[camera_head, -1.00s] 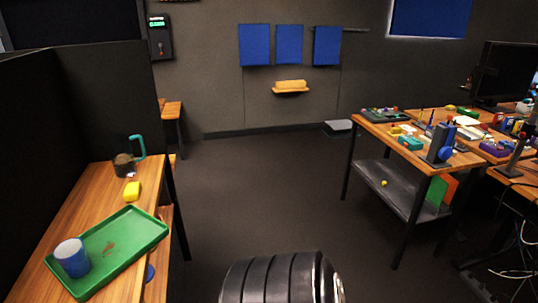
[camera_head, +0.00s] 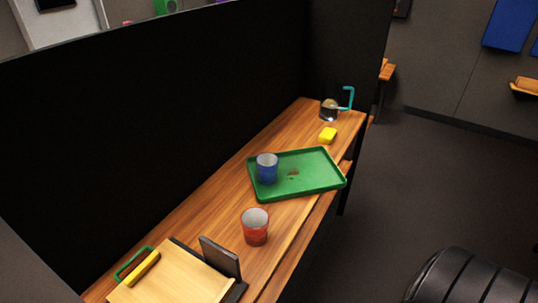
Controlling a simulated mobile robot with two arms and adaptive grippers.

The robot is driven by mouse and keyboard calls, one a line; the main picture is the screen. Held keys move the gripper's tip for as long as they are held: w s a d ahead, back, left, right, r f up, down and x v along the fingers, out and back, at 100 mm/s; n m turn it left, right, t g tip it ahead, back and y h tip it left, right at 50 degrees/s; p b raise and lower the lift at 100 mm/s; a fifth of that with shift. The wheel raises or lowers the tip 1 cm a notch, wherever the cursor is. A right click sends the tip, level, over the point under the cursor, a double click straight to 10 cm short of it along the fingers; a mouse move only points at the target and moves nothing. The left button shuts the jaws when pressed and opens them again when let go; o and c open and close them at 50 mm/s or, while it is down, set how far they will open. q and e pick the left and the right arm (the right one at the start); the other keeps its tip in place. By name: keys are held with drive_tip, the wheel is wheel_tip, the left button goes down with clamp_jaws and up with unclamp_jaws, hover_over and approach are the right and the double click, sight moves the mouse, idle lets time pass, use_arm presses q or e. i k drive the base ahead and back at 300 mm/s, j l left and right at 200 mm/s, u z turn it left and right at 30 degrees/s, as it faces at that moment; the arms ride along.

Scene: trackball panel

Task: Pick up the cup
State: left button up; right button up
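Two cups show in the head view. A blue cup (camera_head: 267,170) stands upright on the left part of a green tray (camera_head: 323,186). A red cup (camera_head: 255,229) with a pale inside stands upright on the bare wooden table (camera_head: 210,215), in front of the tray. The two cups are apart. Neither of my grippers is in view.
A wooden board (camera_head: 175,275) with a dark upright piece (camera_head: 220,257) lies nearer. A tall black partition (camera_head: 170,120) runs behind the table.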

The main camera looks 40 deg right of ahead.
sight(267, 163)
drive_tip(key=l+z, duration=0.5)
drive_tip(key=z, duration=0.25)
drive_tip(key=k, duration=0.05)
